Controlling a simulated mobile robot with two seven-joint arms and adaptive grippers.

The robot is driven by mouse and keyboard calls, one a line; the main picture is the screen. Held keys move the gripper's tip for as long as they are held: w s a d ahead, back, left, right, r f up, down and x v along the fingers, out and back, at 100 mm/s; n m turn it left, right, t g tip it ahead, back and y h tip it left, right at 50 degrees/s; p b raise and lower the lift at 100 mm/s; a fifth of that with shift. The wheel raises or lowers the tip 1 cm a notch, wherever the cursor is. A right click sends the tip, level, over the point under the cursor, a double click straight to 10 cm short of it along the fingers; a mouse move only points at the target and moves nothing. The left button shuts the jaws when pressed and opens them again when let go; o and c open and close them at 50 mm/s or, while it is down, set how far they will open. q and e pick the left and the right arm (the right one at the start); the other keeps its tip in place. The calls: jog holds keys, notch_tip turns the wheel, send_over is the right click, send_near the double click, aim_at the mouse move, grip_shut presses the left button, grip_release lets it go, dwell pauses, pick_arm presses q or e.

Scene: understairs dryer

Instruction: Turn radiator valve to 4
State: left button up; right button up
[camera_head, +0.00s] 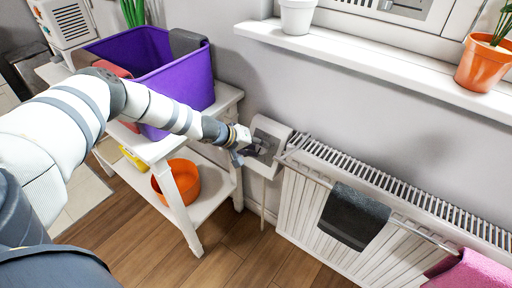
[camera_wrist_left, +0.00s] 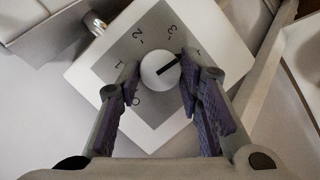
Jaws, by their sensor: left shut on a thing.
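The radiator valve is a white box (camera_head: 272,127) on the wall at the left end of the radiator (camera_head: 345,218). In the left wrist view its grey dial plate (camera_wrist_left: 127,52) carries the marks 0, 1, 2 and 3, and a partly hidden mark at upper right. The round white knob (camera_wrist_left: 152,80) has a black pointer, which points up and right, past the 3, toward that partly hidden mark. My left gripper (camera_wrist_left: 160,84) is shut on the knob, one finger on each side. In the head view the same gripper (camera_head: 250,150) covers part of the dial. My right gripper is not in view.
A white shelf table (camera_head: 176,150) stands left of the valve, with a purple bin (camera_head: 180,85) on top and an orange bowl (camera_head: 178,182) below. A dark towel (camera_head: 352,216) and a pink cloth (camera_head: 470,272) hang on the radiator. The windowsill (camera_head: 380,70) juts out above.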

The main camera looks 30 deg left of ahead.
pick_arm(q)
jog(key=shift+d+m+y, duration=0.1)
jog(key=shift+m+y, duration=0.3)
jog(key=shift+m, duration=0.5)
jog(key=o, duration=1.2)
jog(key=shift+c, duration=0.2)
jog(key=v, duration=1.2)
jog(key=shift+w+r, duration=0.15)
